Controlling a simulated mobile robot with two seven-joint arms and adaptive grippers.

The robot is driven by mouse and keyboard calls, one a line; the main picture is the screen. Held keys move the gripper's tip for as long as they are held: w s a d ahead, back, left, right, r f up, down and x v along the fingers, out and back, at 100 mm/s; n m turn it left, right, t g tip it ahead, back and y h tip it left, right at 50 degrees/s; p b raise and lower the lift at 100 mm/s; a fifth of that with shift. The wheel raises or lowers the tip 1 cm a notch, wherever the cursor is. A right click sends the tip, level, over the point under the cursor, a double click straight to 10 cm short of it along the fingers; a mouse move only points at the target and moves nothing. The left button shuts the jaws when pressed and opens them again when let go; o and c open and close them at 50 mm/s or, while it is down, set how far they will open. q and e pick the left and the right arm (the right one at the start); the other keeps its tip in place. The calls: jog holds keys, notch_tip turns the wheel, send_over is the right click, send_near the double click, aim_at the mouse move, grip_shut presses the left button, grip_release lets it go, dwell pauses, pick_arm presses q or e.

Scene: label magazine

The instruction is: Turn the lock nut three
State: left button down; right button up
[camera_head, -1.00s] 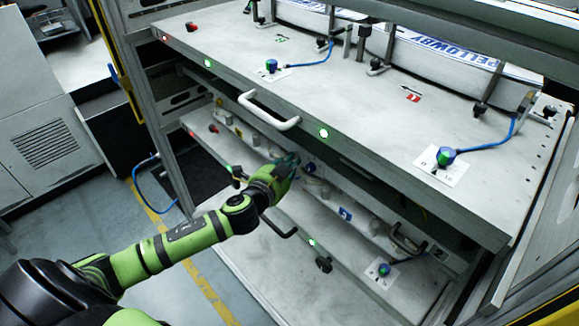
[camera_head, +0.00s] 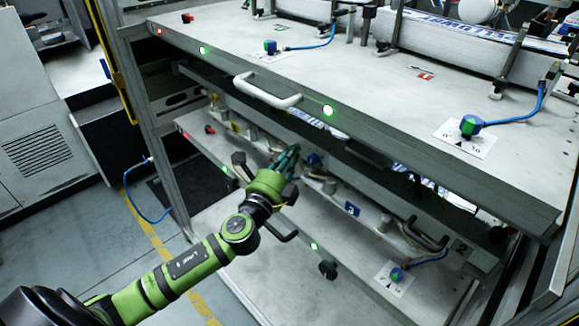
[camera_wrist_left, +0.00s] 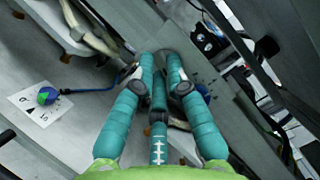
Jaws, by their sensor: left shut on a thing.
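My left gripper (camera_head: 290,153) reaches into the lower shelf bay, under the front edge of the upper shelf. Its teal fingers also show in the left wrist view (camera_wrist_left: 160,62), brought together at the tips. They are shut on the lock nut, which is mostly hidden between the fingertips, so its number and angle cannot be read. My right gripper is not in view.
The upper shelf (camera_head: 380,75) with a white handle (camera_head: 265,93) overhangs the gripper. The lower shelf (camera_head: 335,225) has a blue-green dial (camera_head: 396,274), also in the left wrist view (camera_wrist_left: 46,96), and a black knob (camera_head: 328,270). Blue hoses run nearby.

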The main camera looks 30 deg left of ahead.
pick_arm(q)
jog(key=shift+a+f+m+t+b, duration=0.1)
jog(key=shift+m+t+b, duration=0.3)
jog(key=shift+m+b, duration=0.65)
jog(key=shift+m+h, duration=0.25)
jog(key=shift+h, duration=0.05)
jog(key=c, duration=1.2)
grip_release()
jog(key=shift+c, duration=0.2)
jog(key=shift+w, duration=0.1)
jog(key=s+f, duration=0.2)
jog(key=s, duration=1)
jog(key=shift+w+f, duration=0.1)
